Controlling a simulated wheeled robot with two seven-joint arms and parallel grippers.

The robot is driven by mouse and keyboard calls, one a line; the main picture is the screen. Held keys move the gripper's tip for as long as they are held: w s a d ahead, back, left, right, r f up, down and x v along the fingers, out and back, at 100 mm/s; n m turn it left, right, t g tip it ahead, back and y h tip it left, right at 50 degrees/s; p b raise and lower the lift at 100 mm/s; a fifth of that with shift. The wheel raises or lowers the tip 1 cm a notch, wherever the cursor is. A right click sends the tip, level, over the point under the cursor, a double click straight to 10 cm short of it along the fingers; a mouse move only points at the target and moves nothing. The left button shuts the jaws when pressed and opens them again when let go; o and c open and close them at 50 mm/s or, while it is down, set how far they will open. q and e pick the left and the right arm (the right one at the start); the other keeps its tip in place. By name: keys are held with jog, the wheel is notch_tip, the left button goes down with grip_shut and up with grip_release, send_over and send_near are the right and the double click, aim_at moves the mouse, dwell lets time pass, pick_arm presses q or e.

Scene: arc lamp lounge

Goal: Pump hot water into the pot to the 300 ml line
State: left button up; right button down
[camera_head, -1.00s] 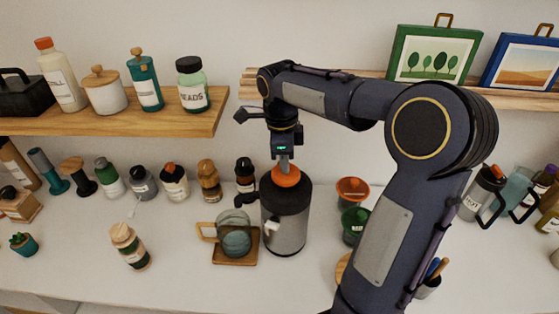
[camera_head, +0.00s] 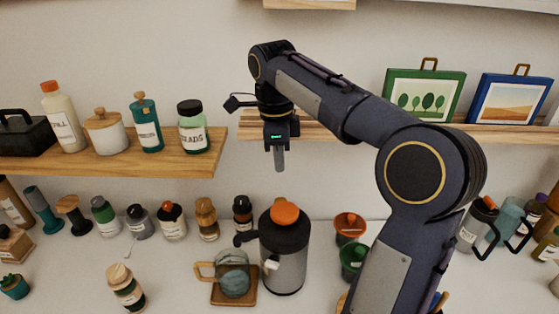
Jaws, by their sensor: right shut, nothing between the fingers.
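The pump dispenser (camera_head: 284,262) is a dark-topped, grey-bodied cylinder with an orange pump button (camera_head: 285,213) on its lid and a dark spout on its left. The glass pot (camera_head: 234,272) stands on a wooden tray (camera_head: 221,299) left of the dispenser, below the spout, with a wooden handle at its left. Its water level and markings are too small to tell. My right gripper (camera_head: 279,165) is shut and empty, above the orange button and apart from it. My left gripper is not in view.
Several jars and bottles line the counter's back at the left. Red (camera_head: 350,226) and green (camera_head: 353,258) cups stand right of the dispenser. A wooden shelf (camera_head: 190,158) and two pictures are behind. The counter between jar and pot is clear.

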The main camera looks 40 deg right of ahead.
aim_at(285, 211)
dwell(0.3)
jog(key=n+b, duration=0.2)
jog(key=n, duration=0.4)
jog(key=s+r+n+b, duration=0.1)
jog(key=n+b, duration=0.2)
jog(key=n, duration=0.3)
jog(key=s+d+n+b, duration=0.1)
jog(key=n+b, duration=0.1)
jog(key=n, duration=0.4)
jog(key=shift+r+t+y, duration=0.3)
jog(key=shift+r+t, duration=0.1)
jog(key=f+b, duration=0.1)
jog(key=f, duration=0.8)
jog(key=f+b, duration=0.1)
jog(key=f, duration=0.4)
jog(key=shift+w+b, duration=0.35)
jog(key=shift+w, duration=0.05)
